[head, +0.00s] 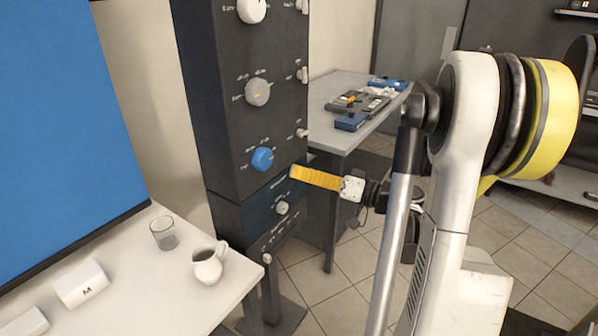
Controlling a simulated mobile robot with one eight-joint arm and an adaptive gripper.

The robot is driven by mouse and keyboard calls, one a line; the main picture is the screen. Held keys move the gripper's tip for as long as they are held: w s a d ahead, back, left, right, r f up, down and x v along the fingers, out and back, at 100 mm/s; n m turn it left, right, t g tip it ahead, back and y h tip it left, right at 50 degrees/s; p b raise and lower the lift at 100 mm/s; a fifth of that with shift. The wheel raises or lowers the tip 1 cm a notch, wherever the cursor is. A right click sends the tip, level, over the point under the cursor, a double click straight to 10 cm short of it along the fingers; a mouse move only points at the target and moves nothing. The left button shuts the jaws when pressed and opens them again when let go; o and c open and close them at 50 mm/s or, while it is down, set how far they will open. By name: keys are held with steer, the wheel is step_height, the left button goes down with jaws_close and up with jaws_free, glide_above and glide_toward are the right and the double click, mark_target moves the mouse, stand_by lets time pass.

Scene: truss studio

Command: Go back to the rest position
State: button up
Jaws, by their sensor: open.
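My gripper (298,173) is in the middle of the head view, at the end of my arm. Its yellow finger points left, toward the dark panel column (220,130). It appears open with nothing in it; the second finger cannot be made out. The fingertip is in front of or beside the panel's right edge, lower right of the blue knob (262,159); whether it touches the panel cannot be told.
A white table (180,290) at lower left holds a glass (163,233), a small white jug (208,264) and a white block marked M (81,284). A grey table (335,134) behind holds a blue box (350,121) and other parts. Tiled floor shows between.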

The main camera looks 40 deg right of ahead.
steer(key=w+a+r+m+t+h, duration=0.1)
steer(key=w+r+m+t+h, duration=0.1)
steer(key=r+h, duration=0.45)
steer(key=w+a+r+m+t+h, duration=0.1)
steer(key=w+r+t+h, duration=0.15)
steer(key=r, duration=0.75)
steer(key=s+a+f+n+g+y, duration=0.1)
steer(key=s+a+f+n+g, duration=0.4)
steer(key=s+a+f+g, duration=0.9)
steer(key=s+a+f, duration=0.6)
steer(key=a+f, duration=0.1)
steer(key=shift+s+f+y, duration=0.15)
steer(key=shift+s+y, duration=0.15)
stand_by(0.5)
